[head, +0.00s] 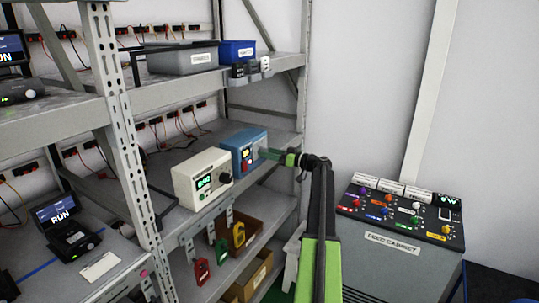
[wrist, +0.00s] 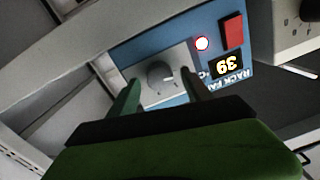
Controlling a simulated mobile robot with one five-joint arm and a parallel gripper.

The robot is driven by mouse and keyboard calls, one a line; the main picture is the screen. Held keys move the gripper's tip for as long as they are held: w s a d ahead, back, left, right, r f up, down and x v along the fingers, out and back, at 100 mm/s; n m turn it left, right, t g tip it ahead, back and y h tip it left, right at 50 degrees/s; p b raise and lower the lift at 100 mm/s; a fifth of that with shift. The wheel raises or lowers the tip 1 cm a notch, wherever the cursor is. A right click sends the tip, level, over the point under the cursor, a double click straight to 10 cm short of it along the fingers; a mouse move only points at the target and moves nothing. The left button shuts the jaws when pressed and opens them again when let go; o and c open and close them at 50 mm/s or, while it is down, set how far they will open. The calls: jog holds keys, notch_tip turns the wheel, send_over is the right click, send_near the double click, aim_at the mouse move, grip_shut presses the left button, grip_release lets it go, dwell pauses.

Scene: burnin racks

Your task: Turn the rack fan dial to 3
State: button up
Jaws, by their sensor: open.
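The blue rack fan box (head: 250,138) stands on the middle shelf; it also shows in the wrist view (wrist: 135,52), where its lettering is upside down. Its round grey dial (wrist: 160,74) sits on a pale square plate. The dial is hidden behind my gripper in the head view. My gripper (head: 264,154) is open in front of the box. In the wrist view its two fingertips (wrist: 160,80) lie on either side of the dial, with gaps visible; I cannot tell whether they touch the plate. I cannot read the dial's setting.
The box has a red switch (wrist: 233,29), a lit round lamp (wrist: 202,43) and a small display (wrist: 227,65). A cream box (head: 205,172) with a green display and black knob stands close beside it. A cabinet (head: 395,245) stands to the right.

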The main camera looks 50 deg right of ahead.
grip_shut()
jog(key=shift+m, duration=0.3)
jog(key=shift+s+f+m+h+b, duration=0.15)
jog(key=shift+m+h, duration=0.25)
jog(key=shift+m, duration=7.15)
jog(key=shift+w+r+m+h+b, duration=0.1)
jog(key=shift+m+h+b, duration=0.25)
jog(key=shift+m, duration=7.2)
